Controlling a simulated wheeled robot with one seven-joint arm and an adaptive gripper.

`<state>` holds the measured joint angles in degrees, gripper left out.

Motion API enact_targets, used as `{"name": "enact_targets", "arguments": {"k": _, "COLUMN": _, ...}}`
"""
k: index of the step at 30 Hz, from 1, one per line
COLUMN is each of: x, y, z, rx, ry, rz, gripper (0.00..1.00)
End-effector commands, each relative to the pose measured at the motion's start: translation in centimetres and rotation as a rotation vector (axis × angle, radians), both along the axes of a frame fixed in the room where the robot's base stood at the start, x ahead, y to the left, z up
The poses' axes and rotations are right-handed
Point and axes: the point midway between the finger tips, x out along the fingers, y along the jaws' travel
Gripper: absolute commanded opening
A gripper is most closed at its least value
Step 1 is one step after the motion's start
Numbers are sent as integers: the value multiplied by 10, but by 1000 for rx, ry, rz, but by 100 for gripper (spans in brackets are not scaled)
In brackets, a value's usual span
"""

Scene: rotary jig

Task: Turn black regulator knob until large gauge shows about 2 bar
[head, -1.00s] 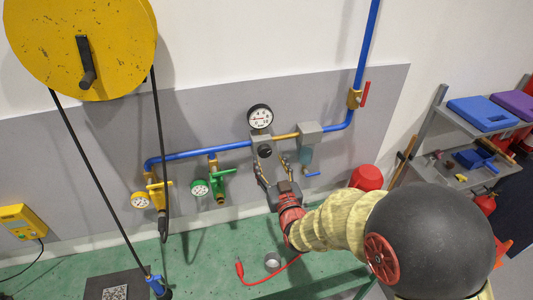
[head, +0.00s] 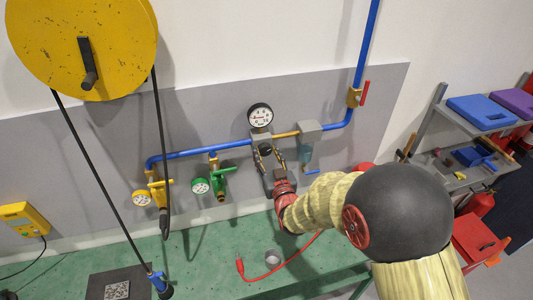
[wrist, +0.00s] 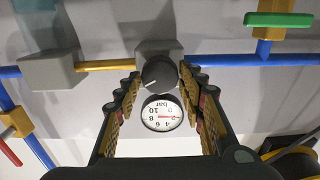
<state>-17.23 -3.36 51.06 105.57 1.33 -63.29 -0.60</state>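The black regulator knob (wrist: 158,75) sits on a grey block, and its light mark points lower left in the wrist view. In the head view the knob (head: 265,150) is partly covered by the fingers. My gripper (wrist: 160,79) is open, with one finger on each side of the knob and visible gaps between; it also shows in the head view (head: 269,155). The large gauge (head: 260,116) is just above the knob. In the wrist view the gauge (wrist: 161,114) is upside down; its red needle points right, near the 2, too small to read exactly.
A blue pipe (head: 205,151) runs along the panel. Two small gauges with yellow (head: 157,194) and green (head: 216,184) valves hang to the left. A filter bowl (head: 305,154) is close on the right. A red cable (head: 275,270) lies on the green bench.

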Motion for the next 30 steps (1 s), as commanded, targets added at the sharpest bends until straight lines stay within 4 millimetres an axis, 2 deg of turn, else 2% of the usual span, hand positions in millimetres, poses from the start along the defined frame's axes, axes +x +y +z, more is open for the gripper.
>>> {"name": "enact_targets", "arguments": {"k": 14, "x": 0, "y": 0, "z": 0, "rx": 0, "ry": 0, "rz": 0, "gripper": 10}}
{"name": "enact_targets", "arguments": {"k": 30, "x": 0, "y": 0, "z": 0, "rx": 108, "ry": 30, "rz": 0, "gripper": 10}}
